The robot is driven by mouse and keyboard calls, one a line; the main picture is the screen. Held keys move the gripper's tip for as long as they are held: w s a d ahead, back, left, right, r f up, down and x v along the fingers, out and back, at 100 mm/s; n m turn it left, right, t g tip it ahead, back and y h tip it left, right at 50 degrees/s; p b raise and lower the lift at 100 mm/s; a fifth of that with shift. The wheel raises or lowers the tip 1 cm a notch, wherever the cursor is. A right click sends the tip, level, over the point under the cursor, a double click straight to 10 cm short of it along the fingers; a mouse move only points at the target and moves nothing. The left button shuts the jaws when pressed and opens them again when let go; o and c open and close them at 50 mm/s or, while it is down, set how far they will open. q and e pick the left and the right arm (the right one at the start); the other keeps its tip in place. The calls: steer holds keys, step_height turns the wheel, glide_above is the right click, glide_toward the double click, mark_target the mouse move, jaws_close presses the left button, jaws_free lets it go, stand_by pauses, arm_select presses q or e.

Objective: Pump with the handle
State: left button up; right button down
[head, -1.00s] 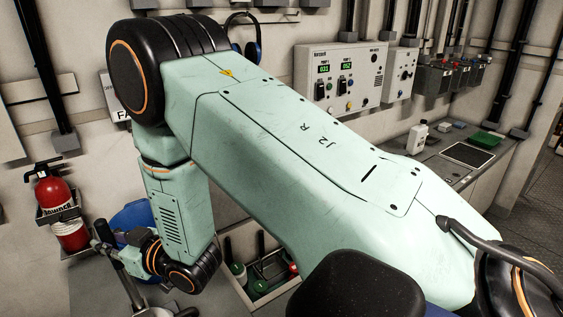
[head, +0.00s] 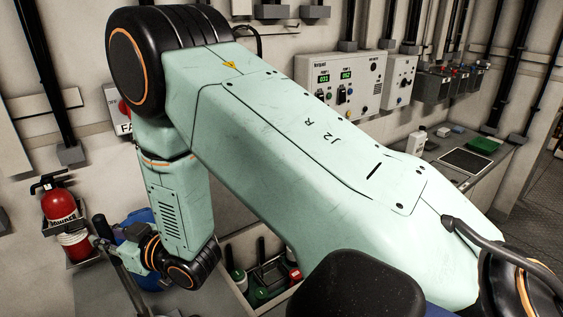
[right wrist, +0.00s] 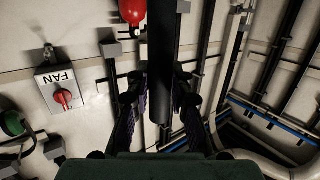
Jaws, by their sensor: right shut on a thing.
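The pump handle (head: 130,284) is a grey bar at the lower left of the head view, slanting up to the left. My right gripper (head: 108,246) is around its upper part. In the right wrist view the handle (right wrist: 160,60) is a dark bar running down between the two fingers of my right gripper (right wrist: 160,98), which is shut on it. The handle's lower end and the pump body are out of the picture. My left gripper is not in view.
A red fire extinguisher (head: 59,205) hangs on the wall left of the handle. A blue drum (head: 136,218) stands behind my right wrist. A bin (head: 235,282) with green and red items is to the right. A control panel (head: 340,85) is on the back wall.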

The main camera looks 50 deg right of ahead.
steer(key=shift+r+p, duration=1.05)
steer(key=shift+r, duration=0.45)
